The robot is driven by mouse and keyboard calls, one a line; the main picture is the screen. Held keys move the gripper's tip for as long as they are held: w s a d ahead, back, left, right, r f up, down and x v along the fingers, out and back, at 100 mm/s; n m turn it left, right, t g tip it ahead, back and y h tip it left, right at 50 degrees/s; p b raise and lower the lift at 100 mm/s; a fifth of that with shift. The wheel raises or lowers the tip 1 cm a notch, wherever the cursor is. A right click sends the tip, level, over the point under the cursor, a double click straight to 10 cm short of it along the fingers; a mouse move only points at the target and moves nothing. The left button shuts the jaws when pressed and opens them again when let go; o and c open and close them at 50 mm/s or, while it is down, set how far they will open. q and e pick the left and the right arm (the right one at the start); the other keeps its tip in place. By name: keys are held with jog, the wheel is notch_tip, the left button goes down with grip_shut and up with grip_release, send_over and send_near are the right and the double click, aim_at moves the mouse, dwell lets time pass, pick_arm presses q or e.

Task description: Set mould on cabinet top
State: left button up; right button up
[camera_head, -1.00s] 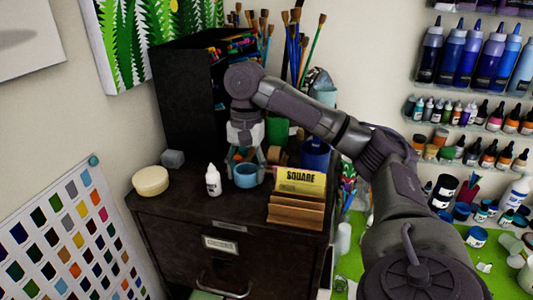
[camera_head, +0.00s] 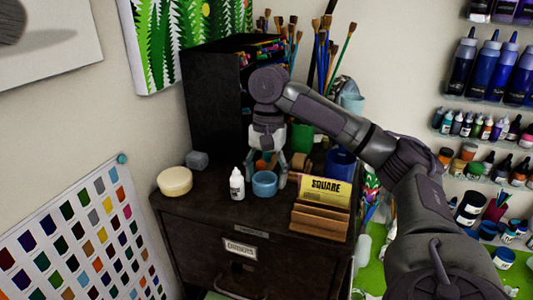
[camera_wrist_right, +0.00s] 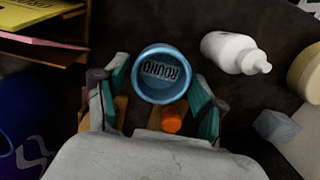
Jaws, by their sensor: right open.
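The mould is a small light-blue round cup (camera_head: 264,183) standing upright on the dark cabinet top (camera_head: 205,205). In the right wrist view the mould (camera_wrist_right: 160,74) shows a "ROUND" label inside. My right gripper (camera_head: 268,168) points down over the cabinet, just behind the mould in the head view. In the wrist view the gripper (camera_wrist_right: 159,82) is open, with one green-padded finger on each side of the mould's near part. I cannot tell whether the pads touch it. My left gripper is not in view.
A white bottle (camera_head: 237,184) stands close left of the mould. A wooden holder (camera_head: 320,219) with a yellow "SQUARE" card (camera_head: 325,190) is to the right. A cream round lid (camera_head: 174,181) and grey block (camera_head: 197,160) are left. An orange cap (camera_wrist_right: 171,121) lies between the fingers.

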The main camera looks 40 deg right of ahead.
aim_at(268, 183)
notch_tip(268, 183, up, 11)
jog(key=d, duration=0.1)
jog(key=shift+w+r, duration=0.15)
jog(key=shift+w, duration=0.15)
dwell(0.4)
jog(key=shift+d, duration=0.1)
dwell(0.4)
